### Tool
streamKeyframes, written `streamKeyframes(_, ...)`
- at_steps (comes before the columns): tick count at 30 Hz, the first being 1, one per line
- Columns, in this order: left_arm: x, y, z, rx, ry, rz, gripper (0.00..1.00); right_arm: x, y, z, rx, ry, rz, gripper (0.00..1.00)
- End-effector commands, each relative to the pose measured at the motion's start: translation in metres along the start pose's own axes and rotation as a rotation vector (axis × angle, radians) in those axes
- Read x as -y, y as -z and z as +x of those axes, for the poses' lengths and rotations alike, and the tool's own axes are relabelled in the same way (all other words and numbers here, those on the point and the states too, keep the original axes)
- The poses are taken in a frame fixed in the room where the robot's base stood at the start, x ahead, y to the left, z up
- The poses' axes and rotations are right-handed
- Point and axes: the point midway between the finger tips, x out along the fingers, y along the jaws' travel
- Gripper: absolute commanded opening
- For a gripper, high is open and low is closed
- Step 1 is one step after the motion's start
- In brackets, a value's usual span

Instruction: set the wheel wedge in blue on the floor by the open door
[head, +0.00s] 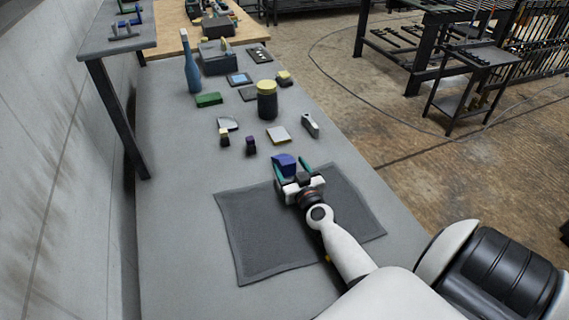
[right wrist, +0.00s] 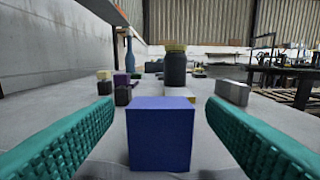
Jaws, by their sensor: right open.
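The blue wedge (head: 285,163) stands on the grey table (head: 180,230), just past the far edge of a dark mat. My right gripper (head: 293,171) is low over the mat's far edge with its teal fingers on either side of the wedge. In the right wrist view the wedge (right wrist: 160,134) shows as a blue block between the open fingers, with a gap on both sides. No open door can be made out. My left gripper is not in view.
The dark mat (head: 250,255) lies under my right arm. Beyond the wedge stand a dark jar with a yellow lid (head: 267,99), a blue bottle (head: 191,65), a green block (head: 208,99) and several small items. Brown floor (head: 400,150) lies open right of the table.

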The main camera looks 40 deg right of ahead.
Motion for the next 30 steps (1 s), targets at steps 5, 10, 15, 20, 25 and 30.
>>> streamKeyframes(5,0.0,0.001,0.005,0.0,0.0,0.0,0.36,0.001,0.0,0.028,0.003,0.0,0.0,0.65)
streamKeyframes(10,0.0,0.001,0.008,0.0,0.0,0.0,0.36,0.0,0.0,0.046,0.0,-0.001,0.0,0.65)
streamKeyframes(15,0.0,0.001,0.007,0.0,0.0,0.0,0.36,0.0,0.0,0.048,0.0,-0.001,0.0,0.65)
streamKeyframes(20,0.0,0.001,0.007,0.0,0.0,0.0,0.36,0.0,0.0,0.048,0.0,-0.001,0.0,0.54)
streamKeyframes(25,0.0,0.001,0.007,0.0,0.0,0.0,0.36,0.0,0.0,0.048,0.0,-0.001,0.0,0.26)
streamKeyframes(30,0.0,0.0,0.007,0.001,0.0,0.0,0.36,0.0,-0.001,0.048,0.001,-0.001,0.0,0.09)
